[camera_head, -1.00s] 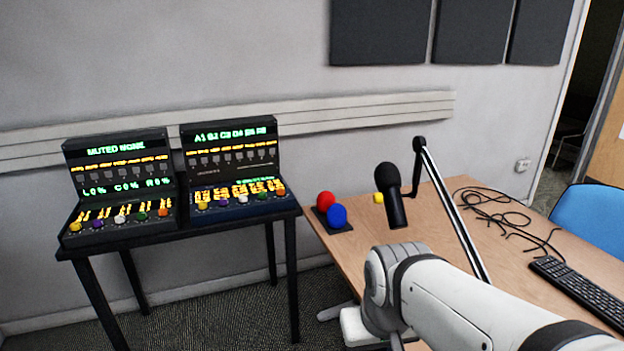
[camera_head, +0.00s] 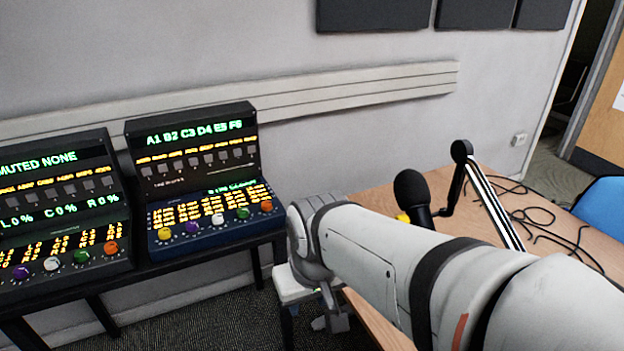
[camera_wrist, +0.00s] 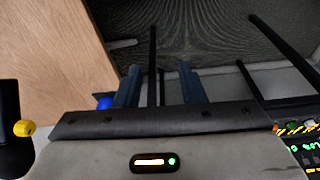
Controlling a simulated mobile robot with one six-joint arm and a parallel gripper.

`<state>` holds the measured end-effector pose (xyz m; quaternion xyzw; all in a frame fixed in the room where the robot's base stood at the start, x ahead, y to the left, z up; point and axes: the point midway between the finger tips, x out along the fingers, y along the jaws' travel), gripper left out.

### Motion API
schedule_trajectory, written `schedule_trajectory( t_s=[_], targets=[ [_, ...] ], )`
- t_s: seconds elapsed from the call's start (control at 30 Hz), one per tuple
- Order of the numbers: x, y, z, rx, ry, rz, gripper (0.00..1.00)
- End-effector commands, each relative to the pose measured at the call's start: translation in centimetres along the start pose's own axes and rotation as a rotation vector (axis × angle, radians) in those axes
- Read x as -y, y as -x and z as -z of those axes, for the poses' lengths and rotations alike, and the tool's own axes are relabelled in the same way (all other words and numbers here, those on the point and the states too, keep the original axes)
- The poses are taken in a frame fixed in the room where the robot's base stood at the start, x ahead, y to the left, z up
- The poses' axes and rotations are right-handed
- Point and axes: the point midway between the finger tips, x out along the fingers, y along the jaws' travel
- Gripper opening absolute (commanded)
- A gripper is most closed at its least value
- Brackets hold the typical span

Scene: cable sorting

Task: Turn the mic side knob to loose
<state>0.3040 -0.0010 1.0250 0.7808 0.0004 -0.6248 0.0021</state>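The black microphone (camera_head: 412,193) hangs on its boom arm over the wooden desk, its lower part hidden behind my arm in the head view. Its yellow side knob (camera_head: 403,217) shows just left of the mic body, partly covered. In the wrist view the knob (camera_wrist: 24,128) is at the far left edge, beside the dark mic (camera_wrist: 9,125). My gripper (camera_wrist: 160,85) has two blue-grey fingers spread apart with nothing between them. It points toward the floor and desk edge, well to the side of the knob. The knob's setting cannot be read.
Two lit consoles with coloured knobs, the left one (camera_head: 60,200) and the right one (camera_head: 200,180), stand on a dark table to the left. A blue ball (camera_wrist: 104,102) shows beside a finger. The boom arm (camera_head: 495,205) and loose cables (camera_head: 545,225) are on the desk.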

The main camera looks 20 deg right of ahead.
Motion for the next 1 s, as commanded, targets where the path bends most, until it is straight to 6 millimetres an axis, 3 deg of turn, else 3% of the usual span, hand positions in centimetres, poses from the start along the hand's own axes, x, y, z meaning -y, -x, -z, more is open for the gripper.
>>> schedule_trajectory(
  t_s=[0.17, 0.37, 0.43, 0.73, 0.87, 1.0],
  targets=[
    [0.0, 0.0, 0.0, 0.000, 0.000, 0.000, 0.36],
    [-0.8, -0.4, -0.1, 0.056, 0.036, -0.038, 0.52],
    [-1.5, -0.9, -0.2, 0.127, 0.075, -0.090, 0.52],
    [-9.9, -2.6, 0.4, 0.632, 0.449, -0.468, 0.52],
    [-13.5, -2.7, 2.5, 0.841, 0.633, -0.650, 0.52],
    [-16.3, -3.1, 6.0, 1.030, 0.834, -0.845, 0.52]
  ],
)
